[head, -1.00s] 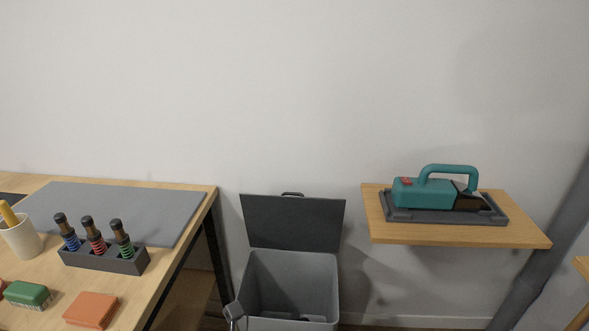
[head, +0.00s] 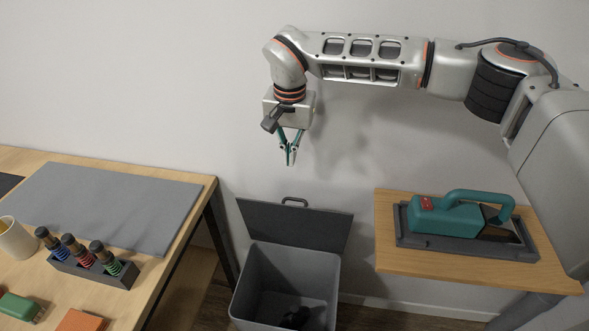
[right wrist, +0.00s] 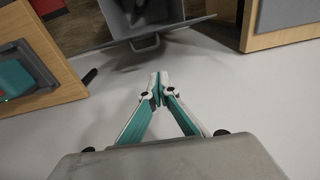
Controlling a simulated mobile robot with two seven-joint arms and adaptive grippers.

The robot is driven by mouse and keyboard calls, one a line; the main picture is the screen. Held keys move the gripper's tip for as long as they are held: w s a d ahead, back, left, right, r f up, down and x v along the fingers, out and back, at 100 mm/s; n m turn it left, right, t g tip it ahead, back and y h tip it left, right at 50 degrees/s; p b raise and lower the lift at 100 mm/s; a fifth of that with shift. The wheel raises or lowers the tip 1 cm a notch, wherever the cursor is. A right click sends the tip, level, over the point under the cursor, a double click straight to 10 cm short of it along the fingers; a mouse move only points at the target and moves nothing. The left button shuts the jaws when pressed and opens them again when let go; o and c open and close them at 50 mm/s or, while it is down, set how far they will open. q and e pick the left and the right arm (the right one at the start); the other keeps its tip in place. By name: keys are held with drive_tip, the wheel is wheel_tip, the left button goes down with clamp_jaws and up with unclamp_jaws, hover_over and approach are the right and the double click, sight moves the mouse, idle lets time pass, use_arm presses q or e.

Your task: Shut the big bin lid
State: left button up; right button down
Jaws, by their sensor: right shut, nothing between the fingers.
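The big grey bin (head: 285,285) stands on the floor between the workbench and the shelf. Its dark lid (head: 295,228) is open, tilted up at the back towards the wall, with a handle (head: 295,201) on its top edge. A dark object lies inside the bin. My right gripper (head: 291,162) is shut and empty, pointing down above the lid handle and apart from it. In the right wrist view the shut fingertips (right wrist: 158,76) are below the lid handle (right wrist: 145,43) in the picture, with a gap. My left gripper is not in view.
The workbench (head: 185,260) at left carries a grey mat (head: 115,208), a dark rack (head: 95,270) of coloured shock absorbers and a cup (head: 14,240). The wooden shelf (head: 470,268) at right holds a teal tool (head: 450,217) on a dark tray. The air above the bin opening is clear.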

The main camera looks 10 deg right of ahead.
wheel_tip(320, 180, down, 10)
drive_tip(key=shift+s+d+t+h, duration=0.3)
drive_tip(key=shift+s, duration=0.1)
idle(0.4)
idle(0.3)
